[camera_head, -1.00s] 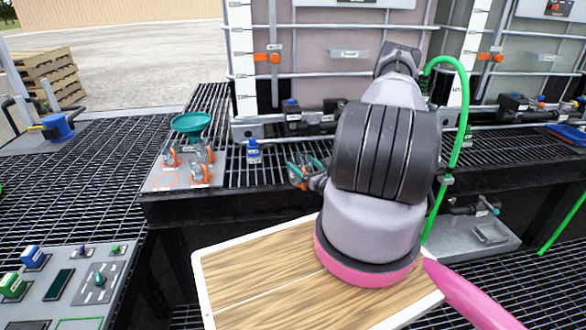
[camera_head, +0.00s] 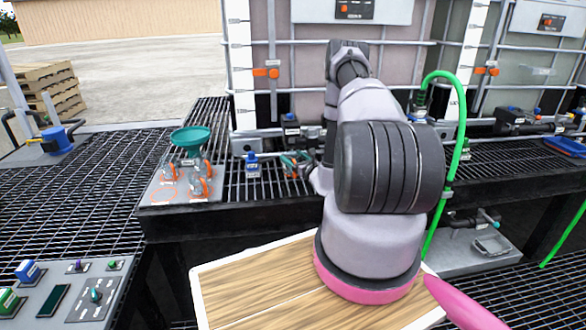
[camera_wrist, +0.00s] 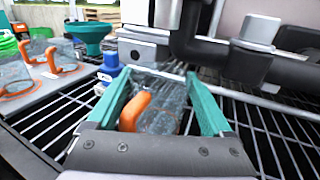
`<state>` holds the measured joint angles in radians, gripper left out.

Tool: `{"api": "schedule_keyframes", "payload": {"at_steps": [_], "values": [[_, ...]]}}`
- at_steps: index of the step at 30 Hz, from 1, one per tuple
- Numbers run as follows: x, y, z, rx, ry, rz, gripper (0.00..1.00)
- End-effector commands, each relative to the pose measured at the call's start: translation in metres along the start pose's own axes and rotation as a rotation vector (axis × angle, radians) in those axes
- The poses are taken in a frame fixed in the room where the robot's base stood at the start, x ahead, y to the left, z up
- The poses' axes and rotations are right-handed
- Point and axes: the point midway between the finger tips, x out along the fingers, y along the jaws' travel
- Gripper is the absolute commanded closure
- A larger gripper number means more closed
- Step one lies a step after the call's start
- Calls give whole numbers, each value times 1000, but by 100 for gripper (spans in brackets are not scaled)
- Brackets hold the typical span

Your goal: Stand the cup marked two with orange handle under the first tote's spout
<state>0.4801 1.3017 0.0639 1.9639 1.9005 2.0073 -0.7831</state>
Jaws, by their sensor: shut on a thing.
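My gripper (camera_wrist: 160,100) has teal fingers, shut on a clear cup (camera_wrist: 162,118) with an orange handle (camera_wrist: 134,112). The cup looks roughly upright, above or at the dark grating; I cannot tell whether it touches. Its marking is not readable. In the head view my gripper (camera_head: 295,163) shows beside my arm, in front of the first tote (camera_head: 300,60). In the wrist view the tote's dark outlet pipe and valve (camera_wrist: 240,62) lie just beyond and right of the cup. The spout's opening cannot be made out.
A small blue-topped item (camera_head: 252,165) stands left of my gripper. A green hose (camera_head: 458,150) hangs right of my arm.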

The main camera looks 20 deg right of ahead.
Motion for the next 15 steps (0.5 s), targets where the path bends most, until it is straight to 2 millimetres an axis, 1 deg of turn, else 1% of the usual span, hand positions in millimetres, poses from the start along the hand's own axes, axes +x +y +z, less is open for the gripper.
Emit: {"api": "schedule_keyframes", "payload": {"at_steps": [1,7,12,15], "values": [[1,0,-5,-1,-2,0,71],[0,0,-17,-1,-3,1,71],[0,1,-43,-2,-2,2,71],[4,-1,-49,-3,-4,2,71]]}}
